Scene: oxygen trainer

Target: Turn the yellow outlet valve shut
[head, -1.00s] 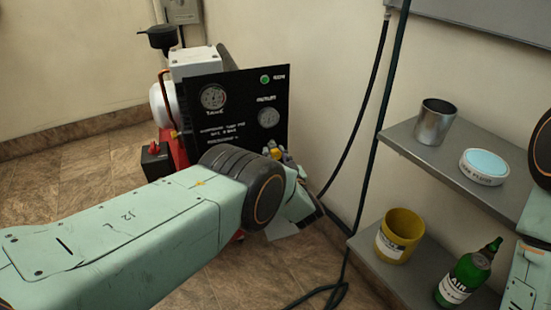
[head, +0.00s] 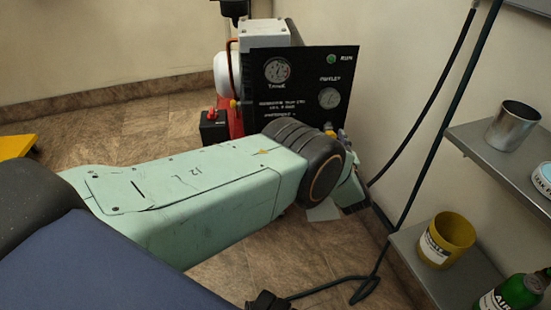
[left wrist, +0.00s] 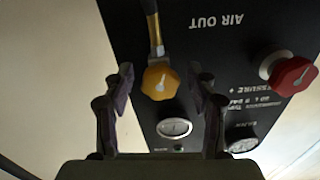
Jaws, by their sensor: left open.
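The yellow outlet valve is a lobed knob (left wrist: 160,80) on the black panel, below a brass fitting and hose in the left wrist view. My left gripper (left wrist: 164,76) is open, with one finger on each side of the knob. Gaps show between the fingers and the knob, so it is not gripped. In the head view, the left gripper (head: 352,192) is mostly hidden behind my wrist in front of the panel (head: 300,105). A bit of yellow (head: 341,134) shows just above the wrist there. My right gripper is out of view.
A red knob (left wrist: 292,76) sits to the side on the panel, with gauges (left wrist: 175,127) nearby. A dark hose (head: 420,190) runs down the wall to the floor. Shelves (head: 490,150) at the right hold a metal cup (head: 512,127), a yellow tub (head: 446,240) and a green bottle (head: 515,293).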

